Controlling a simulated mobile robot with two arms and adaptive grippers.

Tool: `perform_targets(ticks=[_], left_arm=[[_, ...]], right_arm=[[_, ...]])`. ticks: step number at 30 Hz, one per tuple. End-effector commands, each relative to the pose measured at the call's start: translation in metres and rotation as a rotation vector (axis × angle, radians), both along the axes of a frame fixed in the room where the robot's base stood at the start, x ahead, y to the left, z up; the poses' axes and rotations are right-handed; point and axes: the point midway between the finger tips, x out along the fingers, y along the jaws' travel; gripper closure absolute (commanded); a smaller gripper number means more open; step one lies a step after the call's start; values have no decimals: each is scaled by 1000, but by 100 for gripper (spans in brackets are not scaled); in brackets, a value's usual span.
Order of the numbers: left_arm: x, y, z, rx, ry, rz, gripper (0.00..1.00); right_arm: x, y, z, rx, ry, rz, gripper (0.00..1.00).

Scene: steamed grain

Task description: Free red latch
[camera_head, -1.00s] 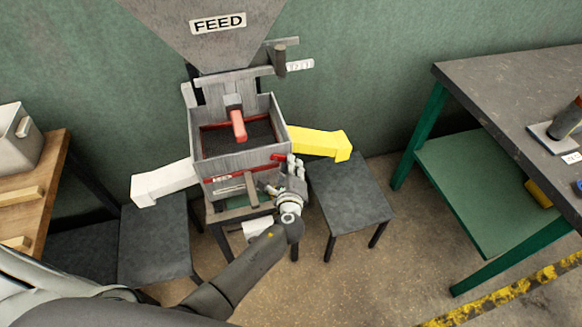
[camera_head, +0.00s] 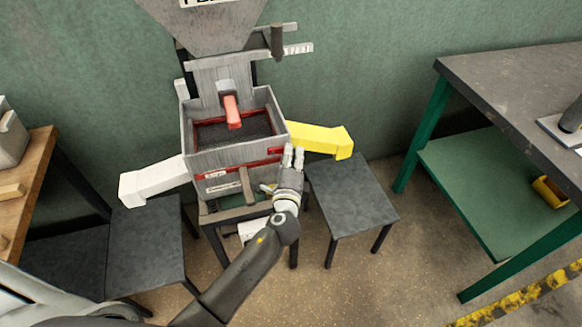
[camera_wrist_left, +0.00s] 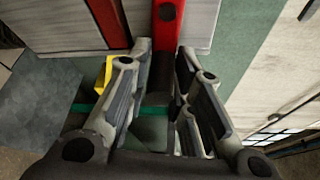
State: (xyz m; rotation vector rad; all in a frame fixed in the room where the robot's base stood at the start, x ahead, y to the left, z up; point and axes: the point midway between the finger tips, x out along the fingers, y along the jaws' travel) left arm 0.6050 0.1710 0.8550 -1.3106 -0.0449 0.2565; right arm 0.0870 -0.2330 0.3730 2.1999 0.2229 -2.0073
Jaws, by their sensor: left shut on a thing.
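The grey box (camera_head: 240,155) under the feed hopper has a red strip along its front. The red latch (camera_head: 275,151) is at the right end of that front, beside my fingertips. My left gripper (camera_head: 294,152) points up at the box's front right corner. In the left wrist view, the red latch (camera_wrist_left: 167,22) runs down between the fingers of my left gripper (camera_wrist_left: 158,62), which is shut on its dark end. In the head view the fingers partly hide the latch. My right gripper is not in view.
A red-handled lever (camera_head: 232,112) stands inside the box. A white chute (camera_head: 152,180) sticks out left and a yellow arrow-shaped chute (camera_head: 320,139) right, close to my gripper. A dark stool (camera_head: 352,196) stands below the yellow chute. A workbench (camera_head: 520,95) is at the right.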

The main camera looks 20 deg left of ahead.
Motion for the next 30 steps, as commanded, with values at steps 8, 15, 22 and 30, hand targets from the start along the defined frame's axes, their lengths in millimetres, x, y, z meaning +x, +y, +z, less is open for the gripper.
perform_targets(ticks=[8, 15, 22, 30], left_arm=[[3, 0, 12, -71, -67, 0, 100], [3, 1, 15, -82, -76, 1, 100], [3, 1, 15, -80, -75, 0, 100], [2, 1, 12, -83, -69, 1, 59]], right_arm=[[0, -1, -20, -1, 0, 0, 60], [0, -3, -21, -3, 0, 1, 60], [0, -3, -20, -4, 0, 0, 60], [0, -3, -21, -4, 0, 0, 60]])
